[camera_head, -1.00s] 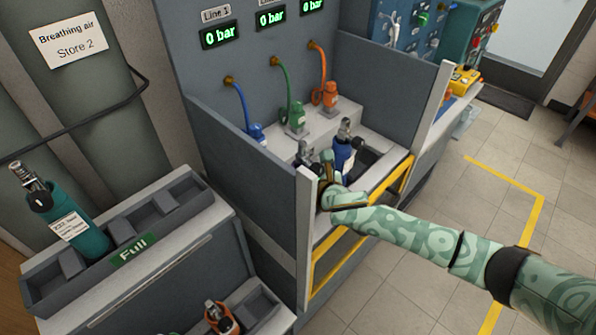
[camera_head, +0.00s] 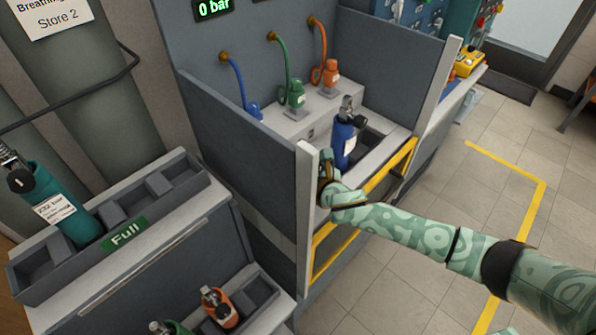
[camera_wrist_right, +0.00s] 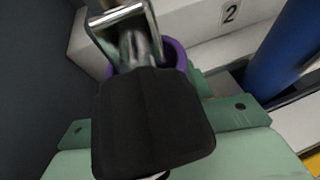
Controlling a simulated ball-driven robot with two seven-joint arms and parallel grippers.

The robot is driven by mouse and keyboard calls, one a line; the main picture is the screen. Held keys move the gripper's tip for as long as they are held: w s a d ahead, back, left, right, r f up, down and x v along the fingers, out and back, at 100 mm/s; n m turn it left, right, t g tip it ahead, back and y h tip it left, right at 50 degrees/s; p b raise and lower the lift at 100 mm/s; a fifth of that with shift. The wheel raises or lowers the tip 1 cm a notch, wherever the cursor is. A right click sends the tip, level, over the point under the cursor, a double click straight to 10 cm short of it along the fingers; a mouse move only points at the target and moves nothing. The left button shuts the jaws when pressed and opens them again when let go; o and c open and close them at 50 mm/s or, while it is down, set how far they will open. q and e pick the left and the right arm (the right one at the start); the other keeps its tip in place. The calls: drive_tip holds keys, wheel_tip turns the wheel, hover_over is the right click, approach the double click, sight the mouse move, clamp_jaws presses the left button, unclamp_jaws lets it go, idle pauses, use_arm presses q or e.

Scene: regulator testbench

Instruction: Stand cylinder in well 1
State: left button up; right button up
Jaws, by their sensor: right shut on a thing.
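My right gripper (camera_head: 327,168) is at the left end of the test bench, just inside its front left panel edge. In the right wrist view it is shut on a cylinder with a purple body (camera_wrist_right: 176,55), a metal valve and a large black knob (camera_wrist_right: 150,125). Most of this cylinder is hidden, and I cannot tell whether its base is in a well. A blue cylinder (camera_head: 343,138) stands upright in the bench, right of the gripper; it also shows in the right wrist view (camera_wrist_right: 285,50). My left gripper is out of view.
A plate marked 2 (camera_wrist_right: 230,12) is on the ledge behind. Blue, green (camera_head: 296,94) and orange (camera_head: 331,74) hose connectors hang at the back. The left panel (camera_head: 240,145) is close to my gripper. A rack labelled Full (camera_head: 125,232) holds a teal cylinder (camera_head: 55,205); orange and green cylinders are below.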

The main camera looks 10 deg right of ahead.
drive_tip(key=shift+f, duration=0.45)
idle(0.4)
drive_tip(key=o, duration=1.2)
drive_tip(key=shift+r, duration=0.1)
drive_tip(key=shift+o, duration=0.2)
drive_tip(key=shift+s+d, duration=0.1)
drive_tip(key=v, duration=0.2)
drive_tip(key=p+v, duration=0.2)
drive_tip(key=v, duration=0.1)
drive_tip(key=shift+s+d+r, duration=0.1)
drive_tip(key=shift+s+r, duration=0.1)
drive_tip(key=shift+r, duration=0.2)
drive_tip(key=p+v, duration=0.3)
drive_tip(key=v, duration=0.7)
drive_tip(key=shift+s+f, duration=0.25)
drive_tip(key=shift+s, duration=0.1)
drive_tip(key=shift+d, duration=0.1)
